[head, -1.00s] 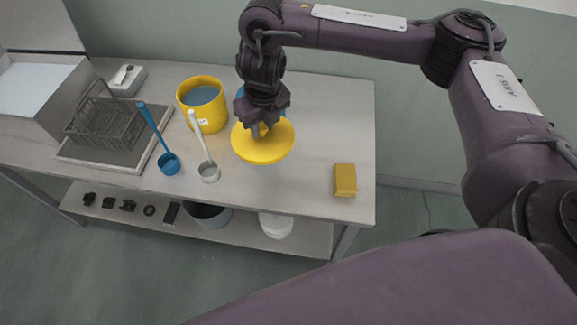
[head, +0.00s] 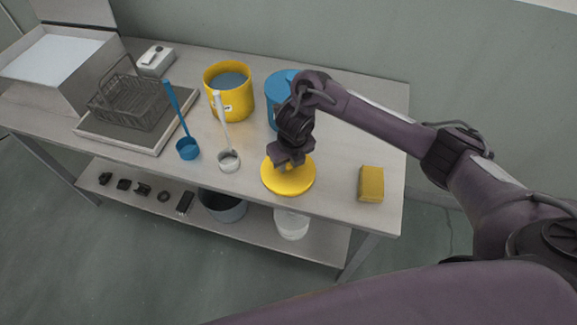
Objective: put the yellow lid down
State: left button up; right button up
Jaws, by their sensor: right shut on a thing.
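The yellow lid (head: 289,183) is a round disc near the front edge of the bench, in front of the blue container (head: 279,100). My right gripper (head: 291,164) is over the lid's middle, pointing down and shut on it; its fingertips and the grip point are mostly hidden by the gripper itself. The lid looks level and at or very close to the bench top; I cannot tell if it touches. The open yellow container (head: 229,97) with liquid in it stands behind and to the left. My left gripper is not in view.
A yellow block (head: 370,183) lies just right of the lid. A wire basket (head: 130,102) on a tray is farther left. A lower shelf (head: 265,233) holds several small items and containers.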

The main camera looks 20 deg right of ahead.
jog(key=shift+f, duration=0.5)
jog(key=shift+w+f, duration=0.1)
jog(key=shift+f, duration=0.05)
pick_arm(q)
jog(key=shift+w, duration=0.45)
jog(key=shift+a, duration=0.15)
pick_arm(e)
jog(key=shift+f, duration=0.2)
jog(key=o, duration=1)
jog(key=shift+r, duration=0.1)
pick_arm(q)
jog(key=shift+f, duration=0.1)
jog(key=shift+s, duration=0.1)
